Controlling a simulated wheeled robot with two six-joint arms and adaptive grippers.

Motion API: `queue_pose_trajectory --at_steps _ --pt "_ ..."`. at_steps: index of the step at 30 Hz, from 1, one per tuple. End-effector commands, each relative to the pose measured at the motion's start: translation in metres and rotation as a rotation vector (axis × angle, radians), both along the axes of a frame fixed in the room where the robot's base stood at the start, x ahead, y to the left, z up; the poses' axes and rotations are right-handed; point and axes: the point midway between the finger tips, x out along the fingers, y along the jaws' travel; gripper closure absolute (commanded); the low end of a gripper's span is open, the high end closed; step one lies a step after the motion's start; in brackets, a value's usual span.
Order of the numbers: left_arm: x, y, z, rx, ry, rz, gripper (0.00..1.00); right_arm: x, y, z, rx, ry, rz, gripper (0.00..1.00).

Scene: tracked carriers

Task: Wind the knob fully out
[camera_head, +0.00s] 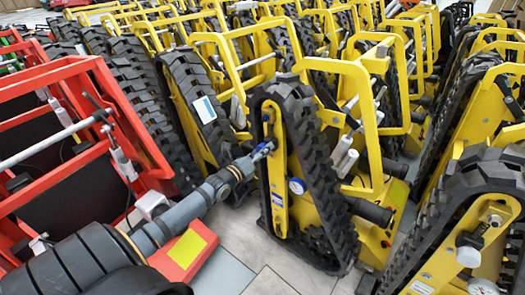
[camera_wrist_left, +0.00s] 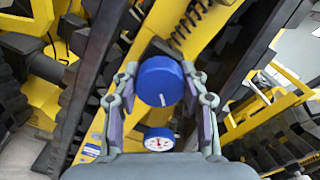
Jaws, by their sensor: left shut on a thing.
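The blue knob (camera_wrist_left: 160,82) is round, with a pale line mark on its face, and sits on the yellow frame of a tracked carrier (camera_head: 278,168). My left gripper (camera_head: 263,151) reaches the carrier's side from the lower left in the head view. In the left wrist view its two fingers are on either side of the knob, and the gripper is shut on it. In the head view the gripper largely hides the knob. A round dial gauge (camera_wrist_left: 158,141) with a white face and blue rim is just below the knob; it also shows in the head view (camera_head: 297,186).
Black rubber tracks (camera_head: 318,170) surround the yellow frame close to my gripper. Red carriers (camera_head: 72,130) stand at the left, and more yellow carriers (camera_head: 480,215) at the right and behind. A narrow strip of grey tiled floor (camera_head: 275,279) is free in front.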

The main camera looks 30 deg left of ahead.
Motion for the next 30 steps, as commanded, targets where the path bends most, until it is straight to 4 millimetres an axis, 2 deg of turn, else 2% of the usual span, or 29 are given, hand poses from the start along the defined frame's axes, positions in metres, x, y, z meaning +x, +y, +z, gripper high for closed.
queue_pose_trajectory --at_steps 8,14,30 --pt "0.000 0.000 0.000 -0.018 0.002 0.001 0.88 0.000 0.000 0.000 0.000 0.000 0.000 0.51" --pt "0.000 0.000 0.000 -0.103 0.009 0.000 0.88 -0.002 -0.001 -0.001 -0.001 -0.005 0.000 0.51" --pt "0.000 0.000 0.000 -0.580 0.046 0.001 0.88 -0.010 -0.007 -0.020 -0.011 -0.013 0.000 0.51"
